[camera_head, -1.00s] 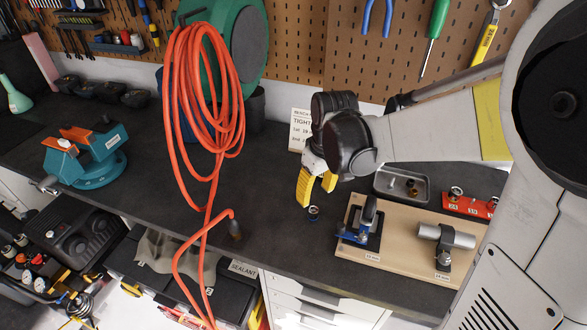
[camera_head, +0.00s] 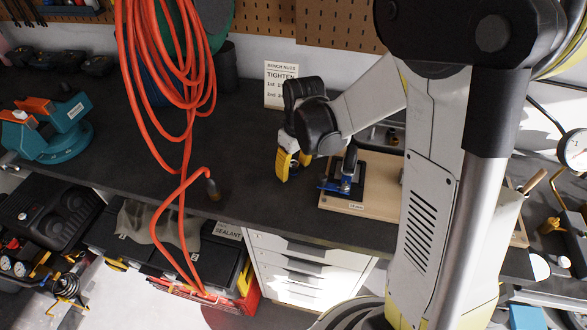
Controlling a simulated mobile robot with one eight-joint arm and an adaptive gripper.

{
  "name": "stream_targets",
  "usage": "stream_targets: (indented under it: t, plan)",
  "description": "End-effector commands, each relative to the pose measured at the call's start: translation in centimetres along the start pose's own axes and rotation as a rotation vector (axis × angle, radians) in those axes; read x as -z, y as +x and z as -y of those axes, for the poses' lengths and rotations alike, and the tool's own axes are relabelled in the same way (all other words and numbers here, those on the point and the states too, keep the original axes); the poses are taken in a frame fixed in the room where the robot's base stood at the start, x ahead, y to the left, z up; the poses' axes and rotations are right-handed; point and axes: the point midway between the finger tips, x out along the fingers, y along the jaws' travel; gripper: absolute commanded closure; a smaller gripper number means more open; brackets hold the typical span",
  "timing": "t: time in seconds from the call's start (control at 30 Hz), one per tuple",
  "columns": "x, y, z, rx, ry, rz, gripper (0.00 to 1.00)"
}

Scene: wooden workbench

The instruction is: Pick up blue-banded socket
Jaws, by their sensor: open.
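My gripper (camera_head: 292,169) is low over the dark benchtop, left of the wooden fixture board. Its yellow fingers point down and stand apart. The blue-banded socket is not clearly visible now; the fingers cover the spot on the bench where it stood. I cannot tell whether it is between the fingers or touching them.
The wooden board (camera_head: 333,204) with a blue clamp (camera_head: 340,184) is close on the right. A sign (camera_head: 281,84) stands behind. A teal vise (camera_head: 55,135) is far left.

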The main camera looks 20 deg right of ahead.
Motion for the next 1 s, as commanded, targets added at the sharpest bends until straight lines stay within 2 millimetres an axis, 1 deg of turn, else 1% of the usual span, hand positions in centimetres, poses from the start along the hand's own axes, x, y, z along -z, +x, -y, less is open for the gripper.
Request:
stream_targets:
  t: [0.07,0.1,0.17,0.2,0.23,0.57,0.67,0.77,1.0]
  plan:
    - [0.0,-0.1,0.0,0.000,0.000,0.000,0.49]
    - [0.0,-0.1,0.0,0.000,0.000,0.000,0.62]
    - [0.0,-0.1,0.0,0.000,0.000,0.000,0.80]
    - [0.0,-0.1,0.0,0.000,0.000,0.000,0.92]
    - [0.0,-0.1,0.0,0.000,0.000,0.000,1.00]
    - [0.0,-0.1,0.0,0.000,0.000,0.000,1.00]
    - [0.1,-0.6,0.0,0.000,0.000,0.000,1.00]
    - [0.2,-2.0,0.0,0.000,0.000,0.000,1.00]
    - [0.8,-7.2,0.0,0.000,0.000,0.000,1.00]
